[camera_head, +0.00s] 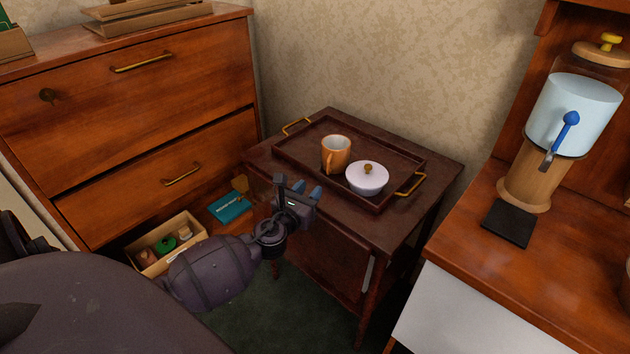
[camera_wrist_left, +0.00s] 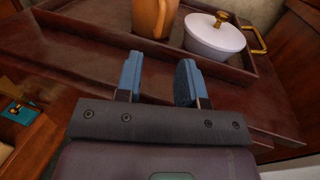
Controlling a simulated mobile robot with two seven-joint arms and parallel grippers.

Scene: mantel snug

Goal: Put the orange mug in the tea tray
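The orange mug (camera_head: 336,154) stands upright inside the dark tea tray (camera_head: 302,152), next to a white lidded pot (camera_head: 367,178). The tray has brass handles and rests on a small dark wooden table. In the left wrist view the mug (camera_wrist_left: 153,18) is beyond the fingertips, left of the white pot (camera_wrist_left: 214,38). My left gripper (camera_head: 299,188) is at the table's front edge, short of the tray (camera_wrist_left: 93,30). Its two blue fingers (camera_wrist_left: 158,80) are apart with nothing between them, and it does not touch the mug. My right gripper is not seen.
A chest of drawers (camera_head: 130,100) stands at the left. A low open box (camera_head: 170,243) of small items and a teal book (camera_head: 230,207) lie beneath my left arm. At the right, a wooden counter (camera_head: 570,250) holds a drink dispenser (camera_head: 572,115) and a black mat (camera_head: 510,222).

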